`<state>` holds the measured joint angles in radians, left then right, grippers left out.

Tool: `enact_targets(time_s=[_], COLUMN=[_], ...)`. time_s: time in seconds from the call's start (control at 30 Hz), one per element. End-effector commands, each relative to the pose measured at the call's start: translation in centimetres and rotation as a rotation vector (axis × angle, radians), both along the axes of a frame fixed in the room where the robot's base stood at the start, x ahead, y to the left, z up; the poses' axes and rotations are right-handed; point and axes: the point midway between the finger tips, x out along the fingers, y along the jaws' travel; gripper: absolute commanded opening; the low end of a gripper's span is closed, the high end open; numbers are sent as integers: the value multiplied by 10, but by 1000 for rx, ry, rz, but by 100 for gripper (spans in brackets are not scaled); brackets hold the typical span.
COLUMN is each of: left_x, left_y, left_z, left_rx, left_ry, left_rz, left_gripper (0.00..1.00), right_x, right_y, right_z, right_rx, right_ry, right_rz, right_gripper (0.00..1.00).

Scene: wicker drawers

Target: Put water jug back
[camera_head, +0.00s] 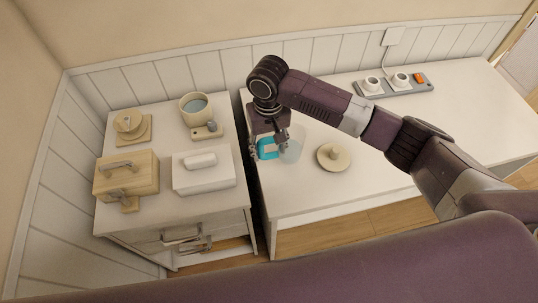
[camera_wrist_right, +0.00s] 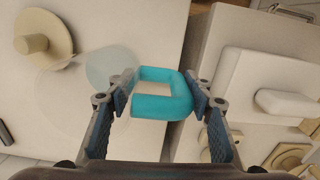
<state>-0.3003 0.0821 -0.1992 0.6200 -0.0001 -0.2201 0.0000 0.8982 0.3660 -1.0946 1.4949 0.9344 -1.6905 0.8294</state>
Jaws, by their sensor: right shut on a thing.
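The water jug (camera_head: 291,151) is clear with a teal handle (camera_head: 267,155). It is at the left end of the long white table, near the gap to the cabinet. My right gripper (camera_head: 268,146) is shut on the handle from above. In the right wrist view, the fingers (camera_wrist_right: 160,100) stand on both sides of the teal handle (camera_wrist_right: 187,95), and the faint clear jug body (camera_wrist_right: 75,90) extends left. I cannot tell whether the jug's base touches the table. My left gripper is not in view.
A round beige lid with a knob (camera_head: 333,158) lies right of the jug. A tray with two white cups (camera_head: 401,80) is at the table's back. The cabinet holds a pot of water (camera_head: 196,108), a white box (camera_head: 205,177) and a wooden box (camera_head: 127,177). The table's right part is clear.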

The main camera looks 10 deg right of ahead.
Motion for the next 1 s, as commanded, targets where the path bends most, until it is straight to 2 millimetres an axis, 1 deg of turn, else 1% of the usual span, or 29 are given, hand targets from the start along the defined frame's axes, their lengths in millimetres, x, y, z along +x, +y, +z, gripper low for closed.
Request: enact_targets(time_s=[0.2, 0.3, 0.7, 0.73, 0.87, 1.0], left_x=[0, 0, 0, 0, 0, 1], left_y=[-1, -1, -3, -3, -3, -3], left_z=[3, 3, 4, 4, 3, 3], left_rx=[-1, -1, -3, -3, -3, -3], left_ry=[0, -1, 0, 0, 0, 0], left_rz=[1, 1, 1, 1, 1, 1], left_gripper=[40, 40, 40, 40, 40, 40], right_x=[0, 0, 0, 0, 0, 0], right_y=[0, 0, 0, 0, 0, 0], right_z=[-30, -39, -43, -43, -43, -43], right_rx=[-1, -1, 0, 0, -1, -1], right_ry=[2, 0, 0, 1, 0, 0], right_rz=[0, 0, 0, 0, 0, 0], right_gripper=[0, 0, 0, 50, 64, 65])
